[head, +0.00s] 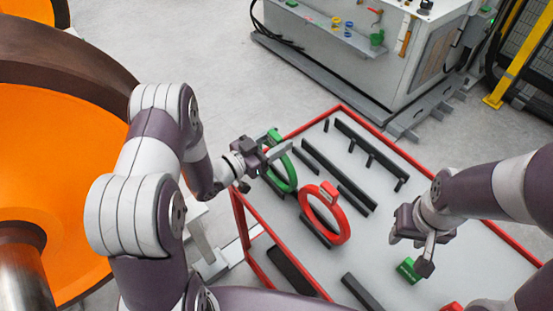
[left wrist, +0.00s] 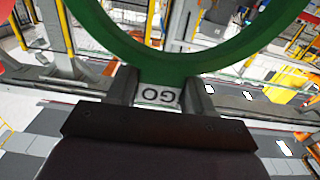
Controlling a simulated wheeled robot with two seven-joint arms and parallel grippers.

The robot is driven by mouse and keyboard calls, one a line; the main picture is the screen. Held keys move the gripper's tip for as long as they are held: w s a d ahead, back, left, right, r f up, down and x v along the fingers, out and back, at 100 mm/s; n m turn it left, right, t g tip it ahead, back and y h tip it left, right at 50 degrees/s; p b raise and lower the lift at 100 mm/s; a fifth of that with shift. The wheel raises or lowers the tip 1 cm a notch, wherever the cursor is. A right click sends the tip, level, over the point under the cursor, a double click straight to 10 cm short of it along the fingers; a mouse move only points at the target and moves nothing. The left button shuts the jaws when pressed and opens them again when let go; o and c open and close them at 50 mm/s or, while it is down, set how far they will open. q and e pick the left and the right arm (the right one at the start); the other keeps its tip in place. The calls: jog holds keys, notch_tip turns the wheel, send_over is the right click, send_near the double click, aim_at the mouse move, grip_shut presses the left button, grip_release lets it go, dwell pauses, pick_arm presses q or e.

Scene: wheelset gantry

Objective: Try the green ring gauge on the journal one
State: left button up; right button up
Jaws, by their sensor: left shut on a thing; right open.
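The green ring gauge (head: 291,180) stands upright at the left edge of the red-rimmed table. My right gripper (head: 426,262) is open and empty above the table's right part.
A red ring gauge (head: 342,232) stands beside the green one on the table. A small green block (head: 408,270) lies near my right gripper. Several dark bars (head: 325,160) lie on the table. A grey machine cabinet (head: 350,60) stands behind.

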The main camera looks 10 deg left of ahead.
pick_arm(q)
notch_tip(320, 180, up, 8)
jog(key=p, duration=0.6)
jog(key=shift+r, duration=0.1)
dwell(0.3)
